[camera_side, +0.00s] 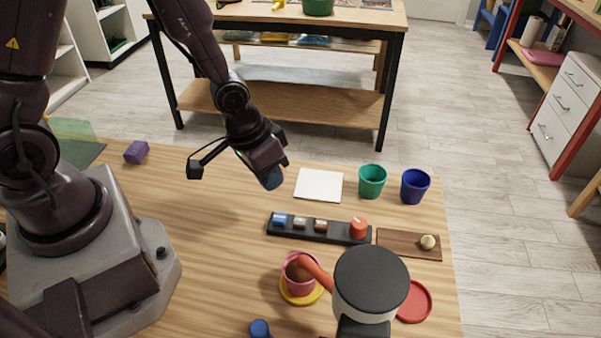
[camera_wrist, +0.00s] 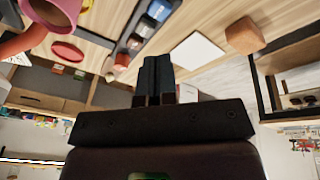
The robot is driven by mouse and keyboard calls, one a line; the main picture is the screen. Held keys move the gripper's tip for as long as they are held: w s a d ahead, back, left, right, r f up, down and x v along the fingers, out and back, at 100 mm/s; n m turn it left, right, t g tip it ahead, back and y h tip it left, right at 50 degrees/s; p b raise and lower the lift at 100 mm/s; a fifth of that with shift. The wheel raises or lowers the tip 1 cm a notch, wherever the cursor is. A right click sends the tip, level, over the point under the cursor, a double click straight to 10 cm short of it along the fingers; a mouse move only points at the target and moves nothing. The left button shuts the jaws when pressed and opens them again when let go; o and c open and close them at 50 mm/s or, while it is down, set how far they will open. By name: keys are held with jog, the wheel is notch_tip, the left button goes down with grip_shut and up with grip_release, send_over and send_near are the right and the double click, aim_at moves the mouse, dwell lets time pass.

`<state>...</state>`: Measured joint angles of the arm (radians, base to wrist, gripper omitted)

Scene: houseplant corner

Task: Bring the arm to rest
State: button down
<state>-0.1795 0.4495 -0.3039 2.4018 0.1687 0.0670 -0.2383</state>
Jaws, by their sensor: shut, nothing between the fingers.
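My gripper (camera_side: 272,180) hangs above the table (camera_side: 205,215) in the side view, left of a white square (camera_side: 319,186) and behind a dark tray. Its fingers are shut and empty, apart from every object. In the wrist view the closed dark fingers (camera_wrist: 157,72) show side by side, with the white square (camera_wrist: 198,54) beyond them to the right. My arm reaches out from its base at the left and bends down at the wrist.
A dark tray (camera_side: 335,235) holds several small items. A pink pot (camera_side: 297,283) stands on a yellow saucer (camera_side: 286,294), under the orange spout of a white can (camera_side: 352,300). Green (camera_side: 372,182) and blue (camera_side: 414,188) pots stand right; a purple block (camera_side: 136,152) lies left.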

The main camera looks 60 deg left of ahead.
jog(key=s+a+r+t, duration=0.1)
jog(key=s+r, duration=0.4)
jog(key=r, duration=0.7)
jog(key=s+a+r+t+y, duration=0.1)
jog(key=s+a+r, duration=0.3)
jog(key=r, duration=0.8)
jog(key=shift+s+t+y, duration=0.3)
jog(key=shift+s+t, duration=0.2)
jog(key=shift+s, duration=0.45)
